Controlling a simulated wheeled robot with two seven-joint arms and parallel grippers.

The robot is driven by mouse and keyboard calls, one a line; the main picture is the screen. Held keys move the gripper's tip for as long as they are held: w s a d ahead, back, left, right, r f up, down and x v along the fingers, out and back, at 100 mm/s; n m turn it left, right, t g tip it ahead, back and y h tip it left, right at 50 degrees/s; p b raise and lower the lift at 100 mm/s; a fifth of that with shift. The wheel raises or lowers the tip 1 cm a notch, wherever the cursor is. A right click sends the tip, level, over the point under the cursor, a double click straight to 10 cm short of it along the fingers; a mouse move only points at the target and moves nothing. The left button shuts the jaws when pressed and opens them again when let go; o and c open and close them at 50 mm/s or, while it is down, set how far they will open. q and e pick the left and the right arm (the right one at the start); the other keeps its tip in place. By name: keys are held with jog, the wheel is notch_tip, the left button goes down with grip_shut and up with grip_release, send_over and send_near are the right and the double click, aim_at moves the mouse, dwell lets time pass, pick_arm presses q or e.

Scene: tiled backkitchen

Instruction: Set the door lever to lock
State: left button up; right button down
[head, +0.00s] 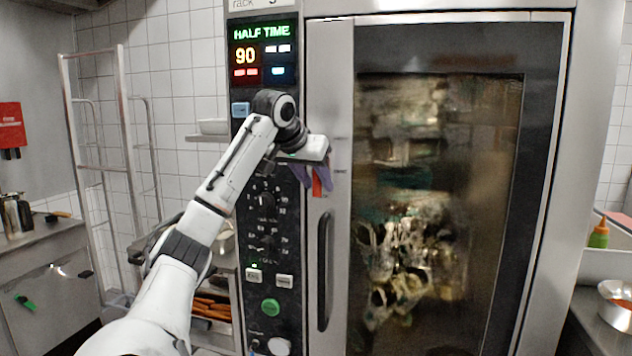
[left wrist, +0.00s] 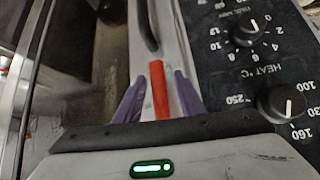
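The red door lever (head: 317,186) is on the oven door's steel edge strip, just above the black door handle (head: 325,270). In the head view it points down, and its upper part is hidden by my left gripper (head: 314,180). In the left wrist view the red lever (left wrist: 158,90) lies between the two purple fingers of my left gripper (left wrist: 160,76). The fingers are apart, with a gap visible beside the lever, so the gripper looks open around it. Whether a finger touches the lever is unclear. My right gripper is not in view.
The oven's glass door (head: 420,200) is closed. The control panel (head: 262,310) with knobs and buttons stands left of the lever, close to my left wrist. A metal rack (head: 100,130) stands at left. A counter with a bowl (head: 616,305) is at right.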

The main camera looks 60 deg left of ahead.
pick_arm(q)
jog(key=v, duration=1)
jog(key=shift+s, duration=0.1)
